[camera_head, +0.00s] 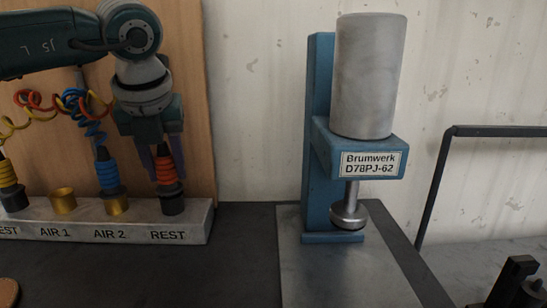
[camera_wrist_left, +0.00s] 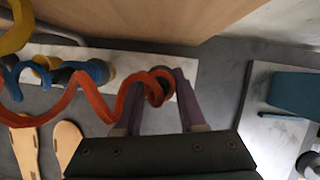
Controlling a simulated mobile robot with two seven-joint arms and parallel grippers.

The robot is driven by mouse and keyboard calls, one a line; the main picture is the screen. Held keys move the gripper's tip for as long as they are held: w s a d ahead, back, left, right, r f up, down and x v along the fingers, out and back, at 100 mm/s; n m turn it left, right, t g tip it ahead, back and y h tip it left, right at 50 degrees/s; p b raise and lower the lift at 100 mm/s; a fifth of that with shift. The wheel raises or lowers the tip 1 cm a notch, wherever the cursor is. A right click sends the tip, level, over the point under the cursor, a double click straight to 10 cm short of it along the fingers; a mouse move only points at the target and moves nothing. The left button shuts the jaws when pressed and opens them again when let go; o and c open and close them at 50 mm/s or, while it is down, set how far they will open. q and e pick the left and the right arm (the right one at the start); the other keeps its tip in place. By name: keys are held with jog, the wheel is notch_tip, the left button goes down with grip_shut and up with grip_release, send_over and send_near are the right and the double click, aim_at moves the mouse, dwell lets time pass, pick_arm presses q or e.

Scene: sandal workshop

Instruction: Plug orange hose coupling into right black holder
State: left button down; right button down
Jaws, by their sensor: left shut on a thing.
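The orange hose coupling (camera_head: 167,170) stands upright at the right end of the rail, above the right REST label. Its dark lower end meets the right black holder (camera_head: 173,204), with no clear gap, though the exact depth is hard to tell. My left gripper (camera_head: 164,160) points down with its purple fingers shut on the orange coupling. In the left wrist view the fingers (camera_wrist_left: 158,88) reach to the coupling, which is largely hidden behind its coiled orange hose (camera_wrist_left: 120,100). My right gripper is not in view.
The pale rail (camera_head: 140,229) also holds a blue coupling (camera_head: 107,174) in the AIR 2 brass socket, an empty brass AIR 1 socket (camera_head: 64,201) and a yellow coupling (camera_head: 8,172) at left. A blue press (camera_head: 320,140) stands right. Sandal soles (camera_wrist_left: 66,145) lie in front.

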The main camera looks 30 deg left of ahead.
pick_arm(q)
jog(key=shift+f, duration=0.3)
jog(key=shift+c, duration=2)
grip_release()
jog(key=shift+r, duration=0.15)
notch_tip(320, 180, up, 10)
jog(key=p, duration=0.7)
jog(key=shift+s, duration=0.1)
